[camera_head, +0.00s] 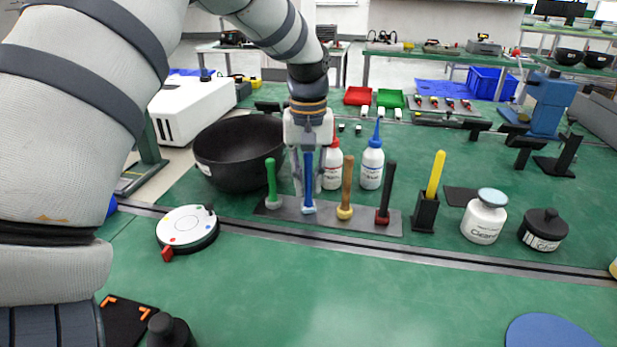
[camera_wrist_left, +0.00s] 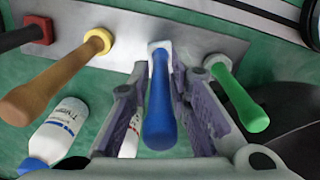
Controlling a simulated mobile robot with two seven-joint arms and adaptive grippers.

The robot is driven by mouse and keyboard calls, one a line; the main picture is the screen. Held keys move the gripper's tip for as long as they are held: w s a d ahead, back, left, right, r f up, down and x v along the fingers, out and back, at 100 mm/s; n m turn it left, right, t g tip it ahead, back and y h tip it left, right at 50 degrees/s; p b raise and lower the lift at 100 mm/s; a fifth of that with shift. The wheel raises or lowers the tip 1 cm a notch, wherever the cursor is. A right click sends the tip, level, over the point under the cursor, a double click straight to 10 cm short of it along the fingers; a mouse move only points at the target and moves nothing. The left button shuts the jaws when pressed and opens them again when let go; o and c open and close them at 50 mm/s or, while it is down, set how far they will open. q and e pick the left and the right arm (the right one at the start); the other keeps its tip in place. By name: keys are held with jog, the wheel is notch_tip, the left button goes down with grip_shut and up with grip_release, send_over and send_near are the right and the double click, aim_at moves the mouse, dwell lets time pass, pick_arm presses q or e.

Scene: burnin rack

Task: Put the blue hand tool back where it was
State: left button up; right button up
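The blue hand tool (camera_head: 309,182) stands upright on a grey plate (camera_head: 365,222), between a green-handled tool (camera_head: 271,180) and a brown-handled tool (camera_head: 347,185). A black-handled tool (camera_head: 387,190) with a red head stands at the plate's right end. My left gripper (camera_head: 309,185) points down from above, with one finger on each side of the blue handle. In the left wrist view the blue handle (camera_wrist_left: 160,110) lies between the fingers, with a narrow gap seeming to show on each side. The tool's pale head touches the plate. My right gripper is out of view.
A black bowl (camera_head: 235,160) stands left of the plate. Two bottles, red-capped (camera_head: 332,170) and blue-capped (camera_head: 371,165), stand close behind. A yellow-handled tool in a black holder (camera_head: 426,208) is to the right. The green mat in front (camera_head: 330,295) is largely clear.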

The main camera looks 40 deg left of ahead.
pick_arm(q)
jog(key=shift+o, duration=0.6)
jog(key=shift+r, duration=0.1)
notch_tip(320, 180, up, 12)
jog(key=shift+r, duration=0.1)
